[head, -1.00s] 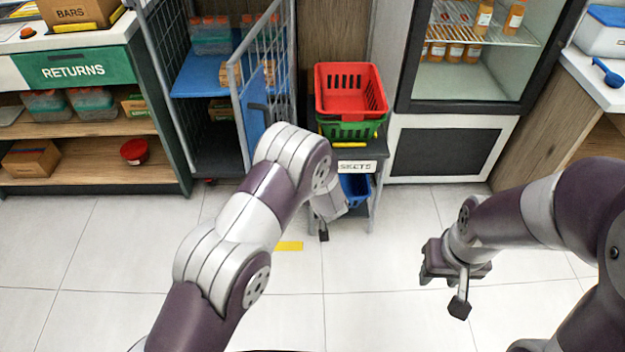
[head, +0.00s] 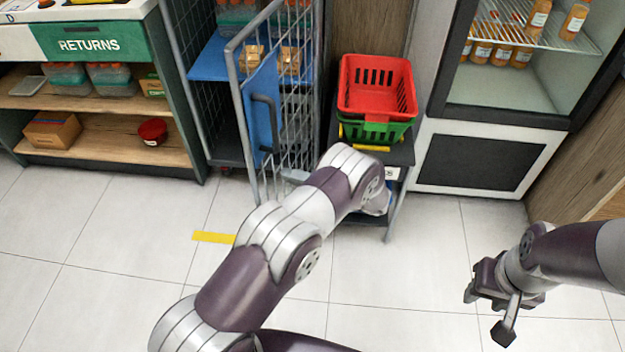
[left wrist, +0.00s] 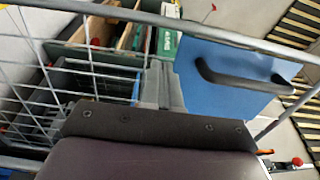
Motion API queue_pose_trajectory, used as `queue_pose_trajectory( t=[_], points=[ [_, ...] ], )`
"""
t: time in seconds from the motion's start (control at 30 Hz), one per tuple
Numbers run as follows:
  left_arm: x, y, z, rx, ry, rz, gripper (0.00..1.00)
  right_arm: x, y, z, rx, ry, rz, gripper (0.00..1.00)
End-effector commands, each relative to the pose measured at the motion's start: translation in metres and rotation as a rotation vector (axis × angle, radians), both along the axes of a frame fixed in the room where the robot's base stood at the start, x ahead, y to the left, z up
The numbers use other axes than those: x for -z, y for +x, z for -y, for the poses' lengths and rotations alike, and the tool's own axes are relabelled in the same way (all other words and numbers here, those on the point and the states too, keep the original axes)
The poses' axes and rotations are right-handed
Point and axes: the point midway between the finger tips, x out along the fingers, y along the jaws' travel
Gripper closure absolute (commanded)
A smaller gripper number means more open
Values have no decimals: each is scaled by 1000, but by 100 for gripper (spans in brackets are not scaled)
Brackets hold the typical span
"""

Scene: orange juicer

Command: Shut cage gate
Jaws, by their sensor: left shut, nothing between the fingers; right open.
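The cage gate (head: 285,125) is a grey wire-mesh frame with a blue panel (head: 262,105) and a black handle (head: 266,125). It stands open at an angle, its near edge swung out in front of the roll cage (head: 193,75). In the left wrist view the blue panel (left wrist: 225,75) and black handle (left wrist: 240,78) are right of my left gripper (left wrist: 163,88), with gate bars and mesh around it. My left gripper is shut and empty; in the head view my own arm hides it. My right gripper (head: 490,312) is open and empty over the floor at right, away from the gate.
A stand with red (head: 375,85) and green baskets (head: 375,130) is just right of the gate, close to my left arm. A fridge with bottles (head: 510,90) stands right of it. The returns counter (head: 90,43) is at left. Floor in front is clear, with yellow tape (head: 213,237).

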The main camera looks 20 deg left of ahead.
Motion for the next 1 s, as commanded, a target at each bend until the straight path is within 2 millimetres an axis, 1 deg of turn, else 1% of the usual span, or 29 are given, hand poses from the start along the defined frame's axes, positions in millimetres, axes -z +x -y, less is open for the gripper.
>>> queue_pose_trajectory(
  t=[0.03, 0.1, 0.2, 0.3, 0.43, 0.8, 0.87, 0.97, 1.0],
  points=[
    [0, -1, -10, -4, 0, -1, 100, 0, 0, 0, 0, 0, 0, 57],
    [0, -1, -22, -3, 0, 0, 100, 0, 0, 0, 0, 0, 0, 57],
    [0, -1, -36, -2, 0, -1, 100, 0, 0, 0, 0, 0, 0, 57],
    [0, 0, -45, -1, 0, 1, 100, 1, 0, 0, 0, 0, 0, 57],
    [0, 0, -49, 1, -1, 2, 100, 1, 0, 0, 0, 0, 0, 57],
    [0, -1, -52, 4, 0, 1, 100, -1, 0, 0, 0, 0, 0, 57],
    [-1, -1, -56, 11, 0, 0, 100, -2, 0, 0, 0, 0, 0, 57],
    [-2, -2, -68, 37, 0, -1, 100, -7, 0, 0, 0, 0, 0, 57],
    [-3, -3, -76, 52, 0, -3, 100, -10, 0, 0, 0, 0, 0, 57]
  ],
)
